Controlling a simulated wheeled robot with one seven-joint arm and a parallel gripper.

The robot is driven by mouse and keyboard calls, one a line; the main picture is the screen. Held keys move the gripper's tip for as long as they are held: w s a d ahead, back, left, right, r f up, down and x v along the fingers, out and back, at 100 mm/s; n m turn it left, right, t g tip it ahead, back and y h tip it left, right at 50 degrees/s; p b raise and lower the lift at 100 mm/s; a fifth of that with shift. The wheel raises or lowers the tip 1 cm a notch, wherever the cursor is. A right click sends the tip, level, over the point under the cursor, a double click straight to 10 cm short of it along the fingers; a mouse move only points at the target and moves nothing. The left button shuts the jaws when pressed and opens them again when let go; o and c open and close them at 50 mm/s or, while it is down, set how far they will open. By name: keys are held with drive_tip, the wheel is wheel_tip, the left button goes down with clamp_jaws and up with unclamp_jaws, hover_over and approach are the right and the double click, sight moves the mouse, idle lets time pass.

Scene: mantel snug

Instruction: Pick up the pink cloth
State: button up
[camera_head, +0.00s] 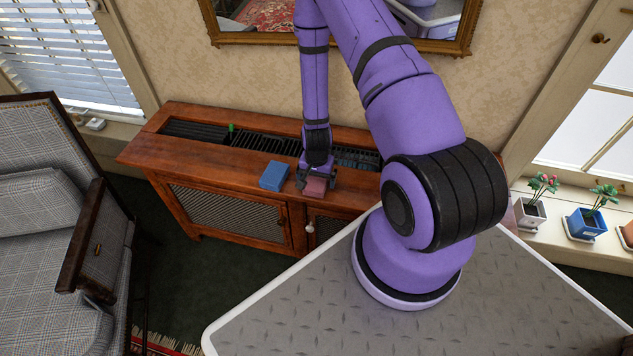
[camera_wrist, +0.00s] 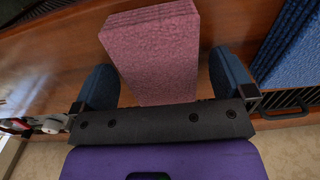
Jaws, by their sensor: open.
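The pink cloth (camera_head: 315,187) is a folded block on top of the wooden cabinet, partly hidden under my gripper in the head view. In the wrist view the pink cloth (camera_wrist: 155,50) lies between my two blue fingers. My gripper (camera_head: 317,180) is open and pointed down over it. In the wrist view my gripper (camera_wrist: 165,85) has a finger on each side of the cloth, with gaps showing between fingers and cloth.
A folded blue cloth (camera_head: 274,175) lies just left of the pink one; it also shows in the wrist view (camera_wrist: 292,50). The wooden cabinet (camera_head: 150,148) has a slatted grille along its top and a small green item (camera_head: 231,128). A plaid armchair (camera_head: 45,230) stands at left.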

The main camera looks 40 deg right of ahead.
drive_tip(key=shift+f, duration=0.35)
drive_tip(key=c, duration=1)
drive_tip(key=shift+o, duration=0.2)
drive_tip(key=shift+r, duration=0.8)
wheel_tip(320, 180, up, 2)
drive_tip(key=s+d, duration=0.1)
drive_tip(key=s, duration=0.4)
drive_tip(key=s+d+r, duration=0.1)
drive_tip(key=s+d, duration=0.1)
drive_tip(key=s, duration=0.3)
drive_tip(key=s+d, duration=0.2)
drive_tip(key=s, duration=0.3)
drive_tip(key=shift+d+r, duration=0.1)
drive_tip(key=shift+r, duration=0.1)
